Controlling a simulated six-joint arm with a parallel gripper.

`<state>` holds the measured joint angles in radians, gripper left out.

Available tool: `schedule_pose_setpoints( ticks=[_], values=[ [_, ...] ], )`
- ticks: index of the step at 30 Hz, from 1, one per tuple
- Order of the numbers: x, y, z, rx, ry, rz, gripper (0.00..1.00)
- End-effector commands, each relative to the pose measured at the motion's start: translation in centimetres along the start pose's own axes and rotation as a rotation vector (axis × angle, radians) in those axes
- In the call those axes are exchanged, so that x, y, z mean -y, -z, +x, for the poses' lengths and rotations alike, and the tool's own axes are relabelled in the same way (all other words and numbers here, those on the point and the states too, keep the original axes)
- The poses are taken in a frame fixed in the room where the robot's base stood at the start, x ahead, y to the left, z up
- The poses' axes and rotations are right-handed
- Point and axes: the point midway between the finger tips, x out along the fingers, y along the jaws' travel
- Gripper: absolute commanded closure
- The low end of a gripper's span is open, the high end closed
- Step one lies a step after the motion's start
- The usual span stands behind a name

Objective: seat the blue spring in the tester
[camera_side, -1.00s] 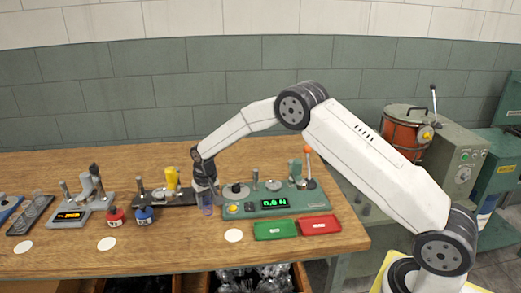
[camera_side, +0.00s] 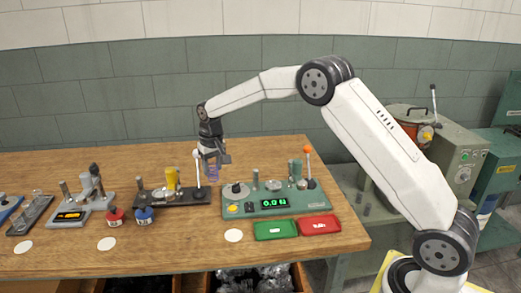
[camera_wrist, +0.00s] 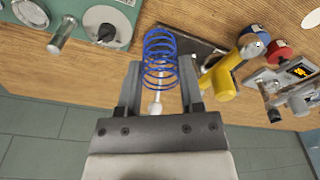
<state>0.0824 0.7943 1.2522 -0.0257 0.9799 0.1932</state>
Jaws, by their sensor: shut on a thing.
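My gripper (camera_side: 213,161) is shut on the blue spring (camera_wrist: 160,58) and holds it in the air above the bench. In the side view the spring (camera_side: 213,172) hangs small and bluish below the fingers. In the wrist view my gripper (camera_wrist: 160,85) has a finger on each side of the coils. The tester (camera_side: 268,203) is the green unit with a lit display and an orange-knobbed lever, to the right of the spring. Part of the tester (camera_wrist: 126,8) shows at the top left of the wrist view.
A dark fixture with a yellow part (camera_side: 172,180) and white-knobbed lever stands left of the gripper. A green tray (camera_side: 275,230) and a red tray (camera_side: 320,224) lie before the tester. Red and blue bottles stand farther left. A white disc (camera_side: 233,235) lies on clear bench wood.

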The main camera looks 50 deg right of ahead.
Motion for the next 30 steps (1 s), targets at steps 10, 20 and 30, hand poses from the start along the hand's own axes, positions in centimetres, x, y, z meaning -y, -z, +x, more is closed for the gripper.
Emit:
schedule_pose_setpoints(
  ticks=[10,20,30],
  values=[
    [-10.5,0.8,0.1,0.0,-0.001,0.008,0.85],
    [-20.2,-0.2,0.0,-0.002,0.0,0.004,0.85],
    [-23.0,-1.2,2.6,0.001,0.001,-0.002,0.85]
  ],
)
